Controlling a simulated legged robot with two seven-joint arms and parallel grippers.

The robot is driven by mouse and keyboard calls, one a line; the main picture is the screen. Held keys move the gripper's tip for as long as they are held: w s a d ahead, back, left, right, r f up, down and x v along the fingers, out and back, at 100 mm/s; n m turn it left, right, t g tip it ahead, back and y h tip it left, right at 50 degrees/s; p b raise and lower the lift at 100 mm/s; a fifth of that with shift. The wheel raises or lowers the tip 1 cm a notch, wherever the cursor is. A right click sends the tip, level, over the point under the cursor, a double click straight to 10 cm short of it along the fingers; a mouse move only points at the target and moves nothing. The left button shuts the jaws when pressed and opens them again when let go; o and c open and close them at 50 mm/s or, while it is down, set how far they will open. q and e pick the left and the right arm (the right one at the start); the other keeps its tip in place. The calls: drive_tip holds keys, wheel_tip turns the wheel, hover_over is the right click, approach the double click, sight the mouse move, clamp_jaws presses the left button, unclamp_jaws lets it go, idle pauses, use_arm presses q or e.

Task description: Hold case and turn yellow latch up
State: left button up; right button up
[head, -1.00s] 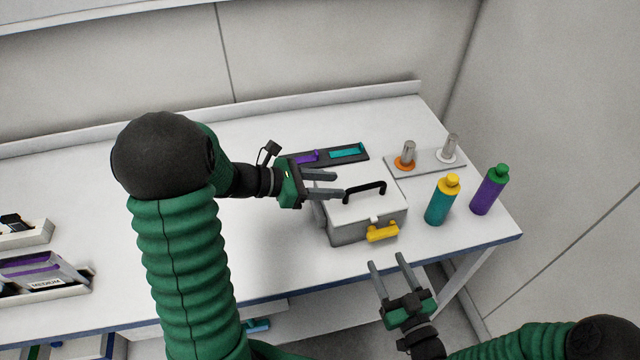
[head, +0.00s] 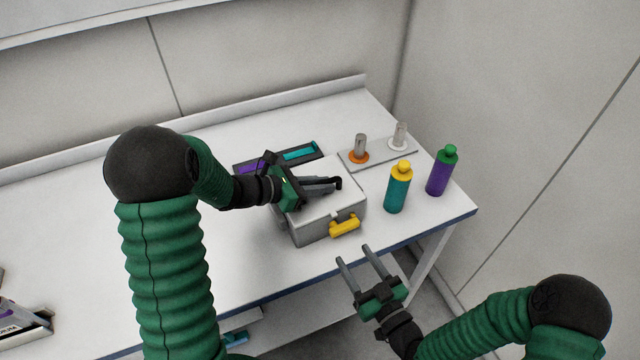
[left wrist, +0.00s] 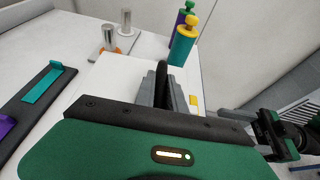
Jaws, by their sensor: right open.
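A pale grey case (head: 312,228) with a white lid stands on the table; its black handle (head: 338,183) is on top. A yellow latch (head: 345,226) sits on the case's front face and hangs down. My left gripper (head: 325,186) is above the lid with its fingers close together on the handle, which also shows between the fingers in the left wrist view (left wrist: 162,74). A bit of the yellow latch shows there too (left wrist: 194,100). The gripper hides part of the handle and lid. My right gripper (head: 360,256) is open and empty, in front of the table edge, below the latch.
A teal bottle with yellow cap (head: 397,190) and a purple bottle with green cap (head: 441,172) stand right of the case. A plate (head: 378,155) with two metal posts is behind. A dark tray (head: 245,168) with purple and teal pieces lies behind the case.

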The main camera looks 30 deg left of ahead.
sight(347, 231)
idle(2.2)
drive_tip(key=shift+a+r, duration=0.1)
drive_tip(key=shift+a, duration=0.05)
drive_tip(key=c, duration=0.3)
drive_tip(key=w+a+m, duration=0.1)
drive_tip(key=w+m, duration=0.1)
drive_tip(key=m, duration=0.4)
drive_tip(key=w+a+m, duration=0.2)
drive_tip(key=m, duration=0.4)
drive_tip(key=w+a+m, duration=0.2)
drive_tip(key=m, duration=0.4)
drive_tip(key=shift+w, duration=0.1)
drive_tip(key=shift+c, duration=0.2)
